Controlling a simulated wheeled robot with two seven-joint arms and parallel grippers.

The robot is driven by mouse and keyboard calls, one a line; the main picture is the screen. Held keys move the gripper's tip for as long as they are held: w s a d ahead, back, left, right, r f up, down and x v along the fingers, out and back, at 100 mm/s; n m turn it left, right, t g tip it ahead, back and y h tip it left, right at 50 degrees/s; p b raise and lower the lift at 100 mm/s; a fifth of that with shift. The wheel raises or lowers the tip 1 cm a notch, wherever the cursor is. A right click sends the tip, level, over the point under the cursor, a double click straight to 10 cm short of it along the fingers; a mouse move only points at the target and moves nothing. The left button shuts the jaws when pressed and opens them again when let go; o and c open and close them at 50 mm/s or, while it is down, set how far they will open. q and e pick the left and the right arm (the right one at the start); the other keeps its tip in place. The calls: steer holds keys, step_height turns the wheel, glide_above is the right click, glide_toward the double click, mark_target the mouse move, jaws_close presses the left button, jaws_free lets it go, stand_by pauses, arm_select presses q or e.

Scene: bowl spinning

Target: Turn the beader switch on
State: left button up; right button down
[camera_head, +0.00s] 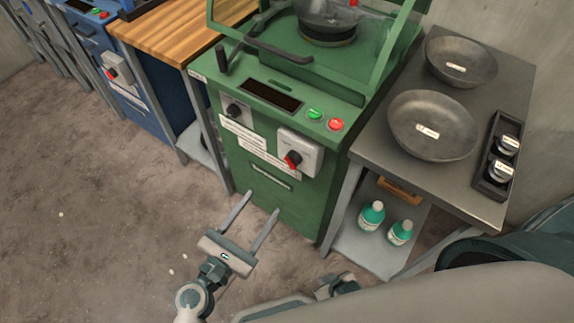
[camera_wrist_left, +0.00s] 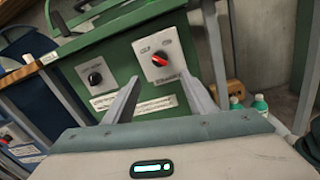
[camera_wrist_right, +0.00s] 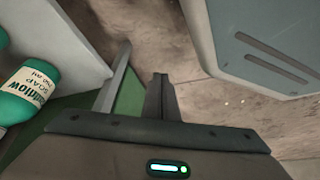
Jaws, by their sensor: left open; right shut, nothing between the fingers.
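A green machine (camera_head: 300,205) stands in the middle of the head view. On its front is a light switch box with a red rotary knob (camera_head: 292,160); the same knob shows in the left wrist view (camera_wrist_left: 159,59), and its label is too small to read surely. A black knob (camera_head: 234,110) sits to its left; it also shows in the left wrist view (camera_wrist_left: 95,78). My left gripper (camera_head: 264,200) is open and empty, in front of and below the red knob, apart from it. My right gripper (camera_wrist_right: 143,62) is shut and empty, low near the soap bottles.
A grey table (camera_head: 497,90) with two bowls and a black tray stands right of the machine. Two soap bottles (camera_head: 372,214) are on its lower shelf. A wooden-topped table (camera_head: 175,35) and a blue machine (camera_head: 100,45) are left. The floor at left is clear.

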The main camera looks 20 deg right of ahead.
mark_target(289, 165)
arm_select(q)
steer(key=p+x, duration=0.1)
steer(key=x, duration=1.2)
steer(key=shift+w+d+p, duration=0.25)
steer(key=shift+w+p, duration=0.05)
steer(key=shift+p, duration=0.05)
arm_select(e)
steer(key=shift+w+a+r+t, duration=0.7)
steer(key=shift+a, duration=0.2)
arm_select(q)
steer(key=shift+c, duration=0.2)
steer(key=c, duration=1)
